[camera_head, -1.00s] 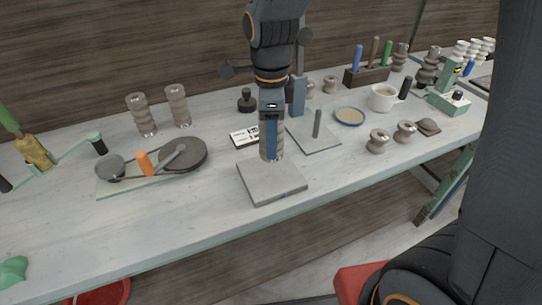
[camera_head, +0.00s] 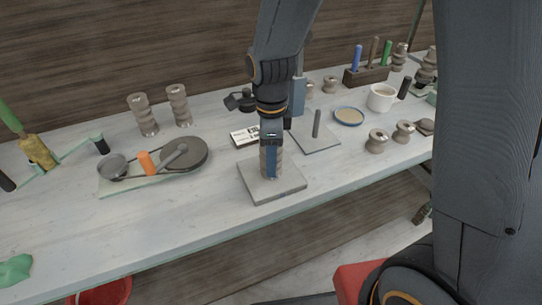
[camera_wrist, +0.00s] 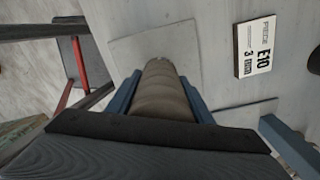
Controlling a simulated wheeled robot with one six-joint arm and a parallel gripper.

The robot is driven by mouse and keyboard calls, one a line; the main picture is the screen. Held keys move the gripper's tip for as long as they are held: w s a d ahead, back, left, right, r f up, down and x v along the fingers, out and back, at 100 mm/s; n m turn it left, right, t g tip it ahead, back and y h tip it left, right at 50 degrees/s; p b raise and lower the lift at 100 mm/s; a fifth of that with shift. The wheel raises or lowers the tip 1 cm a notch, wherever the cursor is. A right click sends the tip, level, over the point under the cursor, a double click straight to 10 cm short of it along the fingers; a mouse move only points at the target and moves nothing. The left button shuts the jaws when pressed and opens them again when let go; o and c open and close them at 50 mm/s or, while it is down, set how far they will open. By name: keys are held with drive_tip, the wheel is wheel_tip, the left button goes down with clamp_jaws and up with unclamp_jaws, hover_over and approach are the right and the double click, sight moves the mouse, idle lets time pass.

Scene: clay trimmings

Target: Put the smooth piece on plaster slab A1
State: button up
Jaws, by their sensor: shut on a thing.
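My gripper (camera_head: 271,165) is shut on a brown-grey, roughly cylindrical clay piece (camera_wrist: 160,95). The piece stands about upright between the blue fingers and shows faint bands in the wrist view. The fingers hide much of it in the head view. A square grey slab (camera_head: 288,187) lies directly under the gripper, and its corner also shows in the wrist view (camera_wrist: 130,50). The piece's lower end is at or just above the slab's middle; I cannot tell whether it touches. No label is readable on this slab.
Behind it are a white card marked E10 (camera_wrist: 254,62) and a second slab (camera_head: 322,145) with an upright grey rod. Left are a pan-like assembly (camera_head: 183,154) and two tall ribbed pieces (camera_head: 143,114). Right are small spools (camera_head: 376,141) and a mug (camera_head: 381,97).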

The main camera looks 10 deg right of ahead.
drive_tip(key=o, duration=1.5)
wheel_tip(320, 180, up, 12)
drive_tip(key=shift+r+b, duration=0.1)
drive_tip(key=shift+b, duration=0.85)
drive_tip(key=shift+r, duration=0.1)
